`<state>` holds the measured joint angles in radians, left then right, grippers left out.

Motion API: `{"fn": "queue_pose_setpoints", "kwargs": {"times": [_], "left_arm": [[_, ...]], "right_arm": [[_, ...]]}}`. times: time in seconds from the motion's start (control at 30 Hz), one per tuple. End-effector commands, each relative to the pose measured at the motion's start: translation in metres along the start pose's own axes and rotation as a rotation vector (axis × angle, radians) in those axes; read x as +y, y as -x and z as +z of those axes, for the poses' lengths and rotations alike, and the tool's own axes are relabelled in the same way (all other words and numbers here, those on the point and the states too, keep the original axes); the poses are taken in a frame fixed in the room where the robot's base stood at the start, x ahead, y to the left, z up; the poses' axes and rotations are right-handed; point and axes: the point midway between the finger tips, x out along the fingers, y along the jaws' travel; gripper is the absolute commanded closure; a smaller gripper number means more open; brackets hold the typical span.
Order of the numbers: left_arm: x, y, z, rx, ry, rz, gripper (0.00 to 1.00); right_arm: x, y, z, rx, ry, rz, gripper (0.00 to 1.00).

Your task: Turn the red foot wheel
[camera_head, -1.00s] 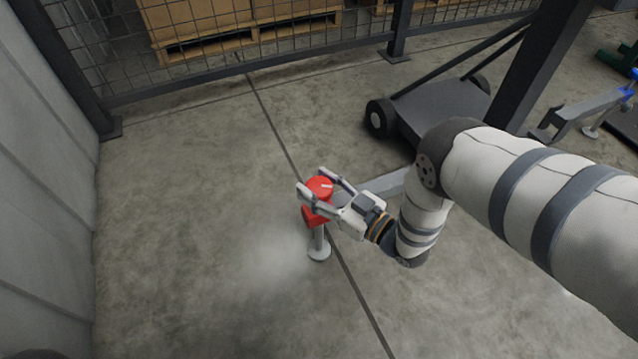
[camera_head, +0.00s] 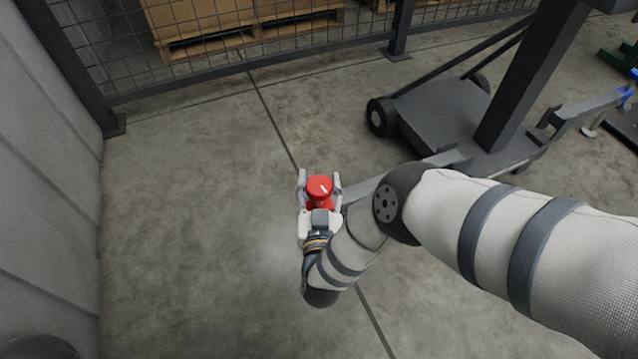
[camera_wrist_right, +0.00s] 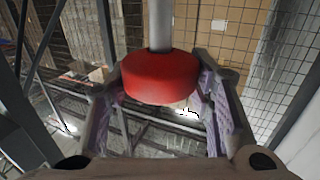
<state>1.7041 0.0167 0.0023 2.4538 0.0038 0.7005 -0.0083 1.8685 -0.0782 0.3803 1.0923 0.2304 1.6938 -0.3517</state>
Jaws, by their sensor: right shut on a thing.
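The red foot wheel (camera_head: 318,186) is a round red knob with a short white mark on top. It sits at the end of a grey beam of the wheeled frame, above the floor. My right gripper (camera_head: 319,176) is shut on it, one finger on each side, with the wrist on the near side. In the right wrist view the red wheel (camera_wrist_right: 160,79) lies between the two fingers, with a grey metal stem (camera_wrist_right: 160,25) running up from it. The foot below the wheel is hidden in the head view. My left gripper is not in view.
The dark wheeled frame (camera_head: 440,110) with its upright post (camera_head: 520,85) stands to the right of the wheel. A mesh fence (camera_head: 220,78) with pallets of boxes behind it runs along the back. A grey wall (camera_head: 45,190) is at the left. The floor between is clear.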

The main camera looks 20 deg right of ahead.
Motion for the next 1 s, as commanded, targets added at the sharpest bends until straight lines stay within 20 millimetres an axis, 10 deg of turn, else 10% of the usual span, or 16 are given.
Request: {"fn": "queue_pose_setpoints", "kwargs": {"times": [0.97,1.0], "left_arm": [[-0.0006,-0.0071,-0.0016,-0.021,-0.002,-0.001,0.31],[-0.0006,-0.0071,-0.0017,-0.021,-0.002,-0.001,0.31]], "right_arm": [[0.0006,0.0001,0.0,0.001,0.0,0.196,0.8],[0.0006,0.0001,0.0,0.001,0.0,0.196,0.43]]}}
